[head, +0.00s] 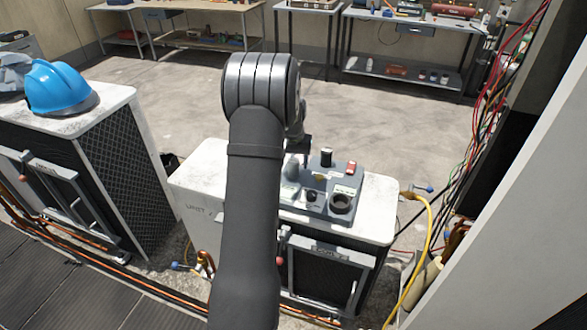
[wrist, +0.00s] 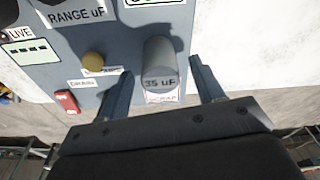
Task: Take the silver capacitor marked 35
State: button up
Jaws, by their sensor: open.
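The silver capacitor (wrist: 160,63) is a grey cylinder marked "35 uF", standing on a blue-grey panel (wrist: 35,77) in the wrist view. My gripper (wrist: 160,72) is open, with one finger on each side of the capacitor and a visible gap on both sides. I cannot tell how far down the fingers reach. In the head view the capacitor (head: 291,168) shows as a pale cylinder beside my arm, below my gripper (head: 302,146). My arm hides part of the panel's left side there.
The panel also carries a yellow knob (wrist: 93,60), a red switch (wrist: 66,102) and a black ring-shaped socket (head: 341,203). It lies on a white-topped condenser (head: 378,190). A second condenser with a blue hard hat (head: 60,88) stands left. Cables and a wall panel (head: 500,215) bound the right.

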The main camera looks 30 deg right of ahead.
jog(key=shift+f, duration=0.25)
jog(key=c, duration=1.1)
jog(key=shift+r, duration=0.1)
